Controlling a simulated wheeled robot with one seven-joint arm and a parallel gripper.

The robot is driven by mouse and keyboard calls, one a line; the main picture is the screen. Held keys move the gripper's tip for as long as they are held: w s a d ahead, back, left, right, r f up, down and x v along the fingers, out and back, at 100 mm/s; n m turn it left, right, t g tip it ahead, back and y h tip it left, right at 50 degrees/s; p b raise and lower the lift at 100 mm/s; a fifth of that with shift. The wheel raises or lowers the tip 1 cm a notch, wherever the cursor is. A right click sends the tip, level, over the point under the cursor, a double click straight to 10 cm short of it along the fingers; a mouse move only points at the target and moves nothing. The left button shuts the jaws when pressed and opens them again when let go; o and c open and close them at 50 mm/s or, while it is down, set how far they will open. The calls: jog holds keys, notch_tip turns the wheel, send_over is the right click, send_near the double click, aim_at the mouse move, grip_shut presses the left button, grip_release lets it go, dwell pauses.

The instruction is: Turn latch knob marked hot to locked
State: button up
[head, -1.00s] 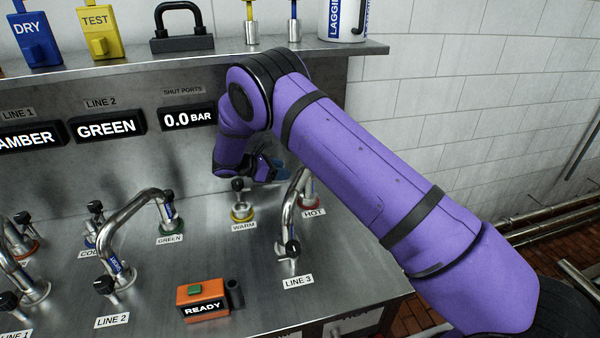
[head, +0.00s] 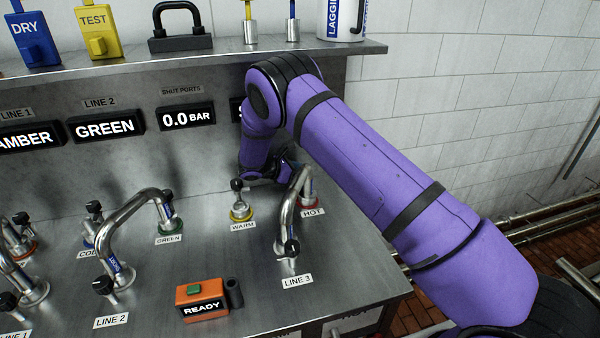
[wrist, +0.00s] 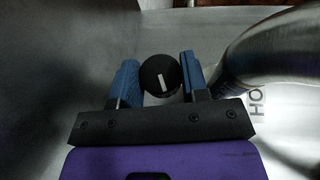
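In the wrist view a round black knob (wrist: 160,76) with a white mark line lies between the two blue fingers of my gripper (wrist: 158,64). The fingers are apart, with a visible gap on the left side and a narrower one on the right. I cannot tell how deep the knob sits between them. The hot label (wrist: 259,103) shows partly at the right, behind a metal pipe. In the head view the hot label (head: 313,212) sits by a red-ringed port (head: 314,203). There the fingers and the hot knob are mostly hidden behind my arm and the pipe.
The bent line 3 pipe (head: 287,213) stands close beside my gripper and ends at the hot port. The warm port (head: 240,213) with its black-topped knob is to the left. An orange ready box (head: 202,300) lies in front. A shelf (head: 225,56) overhangs behind.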

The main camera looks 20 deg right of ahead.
jog(key=shift+c, duration=0.8)
jog(key=shift+w+m+g, duration=0.1)
jog(key=shift+m+g, duration=1.4)
jog(key=shift+g, duration=0.3)
jog(key=o, duration=0.6)
jog(key=shift+o, duration=0.2)
